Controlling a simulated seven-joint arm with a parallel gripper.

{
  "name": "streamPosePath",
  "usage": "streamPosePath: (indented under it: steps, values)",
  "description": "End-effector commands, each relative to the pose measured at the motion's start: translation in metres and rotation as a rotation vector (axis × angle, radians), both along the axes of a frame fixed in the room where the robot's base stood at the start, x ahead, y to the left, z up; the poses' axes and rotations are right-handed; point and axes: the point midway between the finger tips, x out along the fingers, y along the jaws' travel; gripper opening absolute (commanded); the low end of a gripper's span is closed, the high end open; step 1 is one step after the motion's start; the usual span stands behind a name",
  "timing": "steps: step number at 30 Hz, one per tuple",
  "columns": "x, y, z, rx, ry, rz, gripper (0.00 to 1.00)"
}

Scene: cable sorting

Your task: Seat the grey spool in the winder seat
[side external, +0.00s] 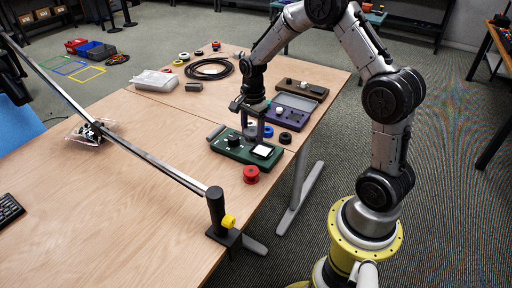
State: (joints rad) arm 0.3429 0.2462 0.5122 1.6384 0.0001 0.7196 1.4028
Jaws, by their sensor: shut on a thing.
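My gripper (255,124) points down over the far edge of a green unit near the right side of the table. Its jaws are shut on a small grey piece, which looks like the grey spool (251,128); the fingers hide much of it. The green unit (225,151) has a black knob (233,141) and a white square (263,151) on top. I cannot tell from this view which part is the winder seat, or whether the spool touches the unit.
Purple (298,104) and brown (312,91) units lie behind. A black post (216,212) with a long bar crosses the left.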

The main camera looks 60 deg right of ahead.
Motion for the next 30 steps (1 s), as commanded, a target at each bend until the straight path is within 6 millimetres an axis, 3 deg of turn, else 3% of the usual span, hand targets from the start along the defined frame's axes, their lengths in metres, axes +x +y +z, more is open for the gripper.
streamPosePath:
  steps: [3, 9, 30]
  values:
    - [0.010, -0.038, -0.011, 0.001, 0.005, -0.040, 0.10]
    - [0.006, -0.068, -0.025, 0.008, 0.019, -0.105, 0.10]
    - [0.003, -0.070, -0.057, 0.010, 0.023, -0.114, 0.10]
